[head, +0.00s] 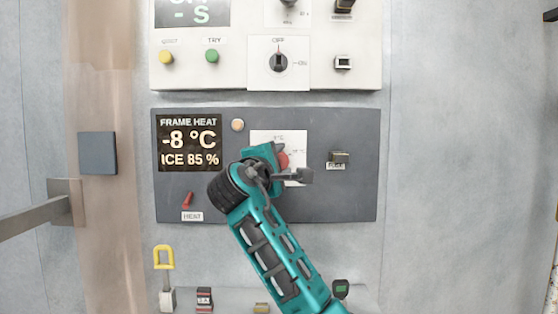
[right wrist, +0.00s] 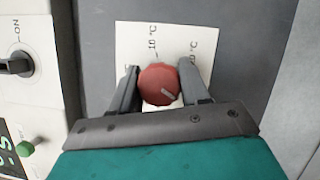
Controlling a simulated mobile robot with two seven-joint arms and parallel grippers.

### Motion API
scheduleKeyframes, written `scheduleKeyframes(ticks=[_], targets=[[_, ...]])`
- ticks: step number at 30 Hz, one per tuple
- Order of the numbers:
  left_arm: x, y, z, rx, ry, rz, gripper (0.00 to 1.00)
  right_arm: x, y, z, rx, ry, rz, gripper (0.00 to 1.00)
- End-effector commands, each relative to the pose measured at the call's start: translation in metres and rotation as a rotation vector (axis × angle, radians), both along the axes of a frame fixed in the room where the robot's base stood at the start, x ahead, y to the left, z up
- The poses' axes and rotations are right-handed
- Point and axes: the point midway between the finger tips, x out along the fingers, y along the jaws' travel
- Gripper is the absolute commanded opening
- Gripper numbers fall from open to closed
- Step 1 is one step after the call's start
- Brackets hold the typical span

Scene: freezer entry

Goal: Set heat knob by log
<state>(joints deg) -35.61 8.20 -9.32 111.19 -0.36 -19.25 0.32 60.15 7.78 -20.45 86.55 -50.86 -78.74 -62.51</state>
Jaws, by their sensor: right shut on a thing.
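The red heat knob (head: 284,160) sits on a white dial plate (head: 269,138) in the dark frame heat panel (head: 350,204). The panel's display (head: 189,143) reads -8 °C and ICE 85 %. My right gripper (head: 286,166) is at the knob and hides much of it and its plate in the head view. In the right wrist view the knob (right wrist: 158,82) is between the two fingers of my right gripper (right wrist: 160,88), which is shut on it. A pale pointer mark on the knob points to the lower right of that view. My left gripper is out of view.
A red heat switch (head: 187,200) is at the panel's lower left, and a fuse (head: 339,157) is to the right of the knob. A white panel (head: 230,77) with an OFF knob (head: 278,62) is above. A metal handle (head: 40,213) juts in at left.

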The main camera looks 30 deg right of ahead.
Motion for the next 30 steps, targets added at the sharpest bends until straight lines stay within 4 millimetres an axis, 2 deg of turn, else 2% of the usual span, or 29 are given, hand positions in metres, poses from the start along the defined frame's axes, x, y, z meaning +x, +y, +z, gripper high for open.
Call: scheduleKeyframes(ticks=[11,12,18,26,30], targets=[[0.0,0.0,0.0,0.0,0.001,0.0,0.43,0.0,0.0,-0.001,0.004,0.001,0.001,0.15],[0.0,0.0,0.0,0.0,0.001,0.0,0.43,0.0,0.0,-0.001,0.004,0.001,0.001,0.49],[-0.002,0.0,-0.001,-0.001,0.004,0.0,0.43,0.0,0.0,0.0,0.003,0.0,0.001,0.69],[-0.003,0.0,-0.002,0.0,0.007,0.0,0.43,-0.001,0.001,0.0,0.002,-0.001,0.001,0.7],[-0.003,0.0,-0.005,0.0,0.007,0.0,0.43,-0.008,0.01,-0.002,0.001,-0.001,0.003,0.7]])
